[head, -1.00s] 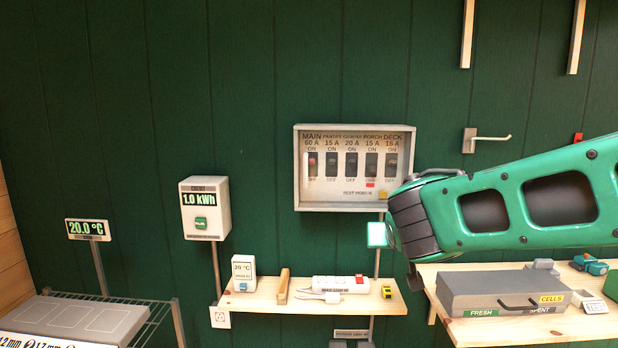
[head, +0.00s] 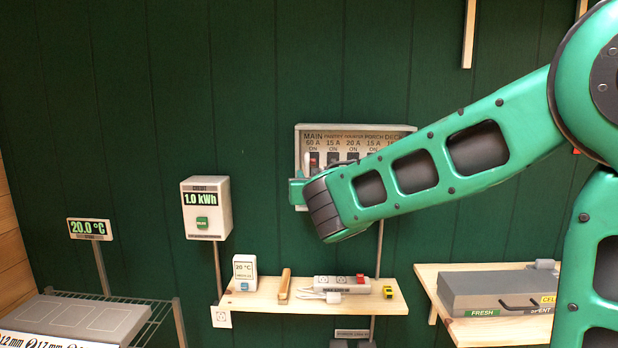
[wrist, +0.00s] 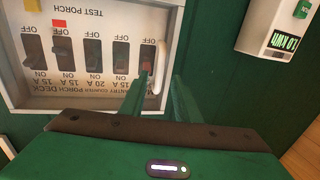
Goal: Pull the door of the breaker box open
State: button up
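The breaker box (head: 402,131) is a pale grey box on the green wall with a row of labelled breakers. Its door appears shut, flush with the box. A white bar handle (wrist: 158,68) stands upright at one edge, beside the MAIN breaker. It also shows in the head view (head: 307,158), just above my gripper (head: 297,190). In the wrist view, which is upside down, my gripper (wrist: 160,88) is open, its two green fingers apart on either side of the handle. I cannot tell whether they touch it. My arm hides the box's lower right in the head view.
A grey meter box (head: 206,208) reading 1.0 kWh hangs left of the breaker box. Below is a wooden shelf (head: 390,300) with a power strip (head: 341,284). A grey case (head: 500,290) sits on the right shelf. The wall between meter and breaker box is clear.

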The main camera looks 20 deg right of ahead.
aim_at(307, 172)
jog(key=shift+w+d, duration=0.15)
jog(key=shift+w, duration=0.8)
jog(key=shift+w+d, duration=0.1)
jog(key=shift+w, duration=0.8)
jog(key=shift+c, duration=0.5)
